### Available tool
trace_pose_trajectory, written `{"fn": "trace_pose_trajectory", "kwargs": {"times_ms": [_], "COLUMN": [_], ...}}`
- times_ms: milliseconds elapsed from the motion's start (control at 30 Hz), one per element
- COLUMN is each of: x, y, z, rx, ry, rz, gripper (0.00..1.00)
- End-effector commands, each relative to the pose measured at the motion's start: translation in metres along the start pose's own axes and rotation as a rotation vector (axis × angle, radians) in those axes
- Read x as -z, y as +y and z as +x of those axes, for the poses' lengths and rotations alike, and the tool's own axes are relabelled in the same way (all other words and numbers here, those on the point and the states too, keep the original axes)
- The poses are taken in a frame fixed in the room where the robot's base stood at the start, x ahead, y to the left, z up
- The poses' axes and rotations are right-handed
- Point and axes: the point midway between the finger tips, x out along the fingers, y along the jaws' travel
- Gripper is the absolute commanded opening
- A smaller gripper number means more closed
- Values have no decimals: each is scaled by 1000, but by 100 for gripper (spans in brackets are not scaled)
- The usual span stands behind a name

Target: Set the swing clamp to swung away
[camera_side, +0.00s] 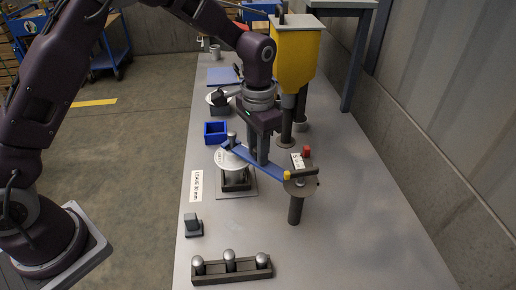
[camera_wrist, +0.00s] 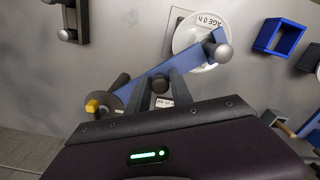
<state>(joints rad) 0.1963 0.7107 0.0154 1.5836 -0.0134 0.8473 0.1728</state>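The swing clamp's blue arm (camera_side: 262,164) runs from its post (camera_side: 296,208) at the right to the white disc (camera_side: 229,160) at the left. In the wrist view the blue arm (camera_wrist: 165,72) ends in a round grey tip (camera_wrist: 222,53) over the disc's edge (camera_wrist: 190,40). My gripper (camera_side: 258,161) points down at the arm. A yellow block (camera_wrist: 93,107) sits beside the pivot.
A blue open box (camera_side: 215,132) stands behind the clamp. A yellow hopper (camera_side: 296,60) on a column rises behind my gripper. A rack with several metal pins (camera_side: 232,268) and a small dark block (camera_side: 193,225) are in front. The right front table is clear.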

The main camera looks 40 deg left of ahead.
Motion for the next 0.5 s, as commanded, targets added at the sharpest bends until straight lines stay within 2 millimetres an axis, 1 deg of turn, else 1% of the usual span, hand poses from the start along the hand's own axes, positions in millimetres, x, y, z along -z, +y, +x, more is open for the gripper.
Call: {"fn": "trace_pose_trajectory", "kwargs": {"times_ms": [33,100,133,500], "x": [0,0,0,0], "y": [0,0,0,0], "z": [0,0,0,0], "rx": [0,0,0,0], "ry": [0,0,0,0], "rz": [0,0,0,0], "gripper": [15,1,0,0]}}
